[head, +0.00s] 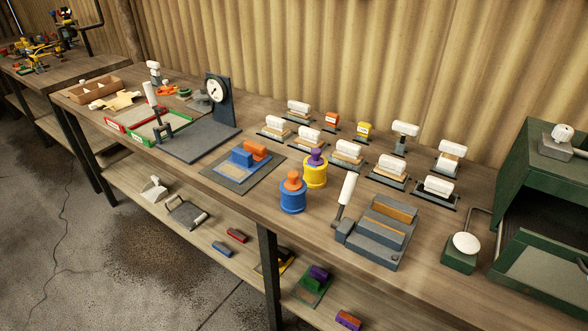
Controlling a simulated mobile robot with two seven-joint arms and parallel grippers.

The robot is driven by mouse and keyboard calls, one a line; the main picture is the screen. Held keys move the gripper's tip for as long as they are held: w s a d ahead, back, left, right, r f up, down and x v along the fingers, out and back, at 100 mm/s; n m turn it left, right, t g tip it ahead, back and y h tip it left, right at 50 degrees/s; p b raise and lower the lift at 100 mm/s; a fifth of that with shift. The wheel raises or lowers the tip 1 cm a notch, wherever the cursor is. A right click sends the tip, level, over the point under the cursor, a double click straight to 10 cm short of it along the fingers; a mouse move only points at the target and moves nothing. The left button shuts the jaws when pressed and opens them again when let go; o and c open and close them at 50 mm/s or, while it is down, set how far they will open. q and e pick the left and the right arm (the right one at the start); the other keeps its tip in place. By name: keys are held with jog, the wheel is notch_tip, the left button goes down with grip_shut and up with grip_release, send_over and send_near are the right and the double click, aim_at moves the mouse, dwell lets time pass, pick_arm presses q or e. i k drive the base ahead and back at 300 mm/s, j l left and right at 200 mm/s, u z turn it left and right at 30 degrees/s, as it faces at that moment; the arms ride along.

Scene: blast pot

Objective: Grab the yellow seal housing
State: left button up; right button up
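A yellow round housing (315,174) stands upright on the bench, right of the middle, with a purple knobbed piece (316,156) on top. A similar blue round housing (292,200) with an orange knobbed piece (292,181) stands just in front and to the left, close beside it. A smaller yellow block (365,130) with a pale label sits farther back near the wall. Neither of my grippers shows in the head view.
The wooden bench (340,222) holds several white-handled tools behind the housings. A grey fixture with a white lever (385,235) stands to the right, a mat with blue and orange blocks (222,178) to the left. A green cabinet (540,160) fills the far right.

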aim_at(315, 178)
jog(key=i+j+z, duration=0.1)
jog(key=j, duration=0.35)
jog(key=i+j+z, duration=0.1)
jog(key=j, duration=0.4)
jog(key=i+j+z, duration=0.15)
jog(key=j, duration=0.35)
jog(key=i+j+z, duration=0.1)
jog(key=j, duration=0.45)
jog(key=i+j+z, duration=0.1)
jog(key=j, duration=0.4)
jog(key=i, duration=0.1)
